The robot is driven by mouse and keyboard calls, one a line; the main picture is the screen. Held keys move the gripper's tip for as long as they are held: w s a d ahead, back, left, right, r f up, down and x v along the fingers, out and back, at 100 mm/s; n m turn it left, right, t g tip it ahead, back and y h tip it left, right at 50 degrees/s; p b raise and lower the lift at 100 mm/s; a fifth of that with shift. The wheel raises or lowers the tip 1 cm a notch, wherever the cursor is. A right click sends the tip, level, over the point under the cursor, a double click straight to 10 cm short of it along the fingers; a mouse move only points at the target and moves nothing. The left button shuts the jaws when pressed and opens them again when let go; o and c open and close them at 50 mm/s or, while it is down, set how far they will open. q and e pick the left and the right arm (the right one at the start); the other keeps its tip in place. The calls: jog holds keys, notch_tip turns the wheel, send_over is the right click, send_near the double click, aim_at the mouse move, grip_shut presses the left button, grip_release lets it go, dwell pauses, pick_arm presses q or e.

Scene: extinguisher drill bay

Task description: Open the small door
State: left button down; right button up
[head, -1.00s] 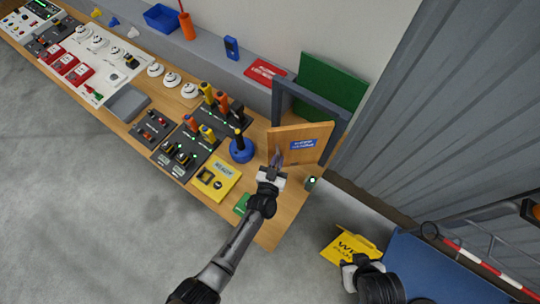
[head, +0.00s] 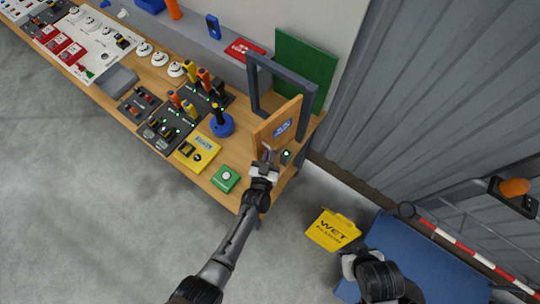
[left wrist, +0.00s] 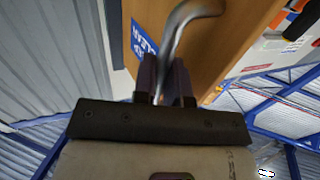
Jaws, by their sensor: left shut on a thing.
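The small door (head: 272,128) is a wooden panel with a blue label, standing at the right end of the bench. It is swung out at an angle from its dark grey frame (head: 253,88), leaving the frame's opening visible. My left gripper (head: 267,161) is shut on the door's metal lever handle, at the door's near side. In the left wrist view the bent handle (left wrist: 178,32) runs down between the dark fingers (left wrist: 164,84), with the wooden door (left wrist: 238,35) behind. My right gripper (head: 352,262) is low at the right, away from the door; its fingers are not clear.
A green panel (head: 303,68) stands behind the frame. A green button box (head: 225,179), a yellow box (head: 197,151) and a blue round base with a black stick (head: 221,126) sit left of the door. A yellow wet-floor sign (head: 333,229) and blue mat (head: 425,262) lie right.

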pick_arm(q)
jog(key=shift+s+d, duration=0.1)
jog(key=shift+d, duration=0.05)
dwell(0.3)
jog(key=c, duration=1.2)
grip_release()
